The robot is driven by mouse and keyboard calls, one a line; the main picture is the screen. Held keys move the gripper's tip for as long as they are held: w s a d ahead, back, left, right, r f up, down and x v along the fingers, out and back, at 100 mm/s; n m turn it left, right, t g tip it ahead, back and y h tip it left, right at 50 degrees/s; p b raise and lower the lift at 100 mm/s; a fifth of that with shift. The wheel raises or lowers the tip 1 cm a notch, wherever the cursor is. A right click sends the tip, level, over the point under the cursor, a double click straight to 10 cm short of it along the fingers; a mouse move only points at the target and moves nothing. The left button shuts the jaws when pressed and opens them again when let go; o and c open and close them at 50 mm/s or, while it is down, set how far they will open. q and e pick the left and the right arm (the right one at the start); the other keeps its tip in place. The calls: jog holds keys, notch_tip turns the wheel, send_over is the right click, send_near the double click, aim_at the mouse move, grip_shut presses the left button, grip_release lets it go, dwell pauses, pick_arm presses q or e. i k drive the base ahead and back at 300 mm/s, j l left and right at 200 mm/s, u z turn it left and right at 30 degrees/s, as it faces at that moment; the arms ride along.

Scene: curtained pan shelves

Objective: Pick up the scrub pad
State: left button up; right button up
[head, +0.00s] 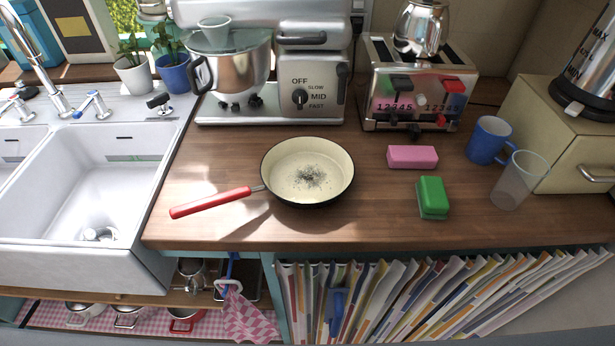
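Two small blocks lie flat on the wooden counter to the right of the pan. One is a green block (432,197), its long side running front to back. The other is a pink block (412,157), lying crosswise just behind it. The two are apart. The green one looks like the scrub pad, but the picture does not settle which is which. A cream frying pan (331,165) with a red handle (210,202) sits left of them, with dark specks on its inside. Neither of my grippers is in view.
A blue mug (489,140) and a clear cup (519,180) stand right of the blocks. A toaster (418,84) and a stand mixer (300,92) line the back. A white sink (86,190) is at left. A striped curtain (430,295) hangs below the counter edge.

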aim_at(433, 202)
jog(key=j+z, duration=0.2)
jog(key=j, duration=0.15)
jog(key=k+j+z, duration=0.15)
jog(key=j, duration=0.2)
jog(key=k+j+z, duration=0.4)
jog(key=j, duration=0.25)
jog(key=i, duration=0.1)
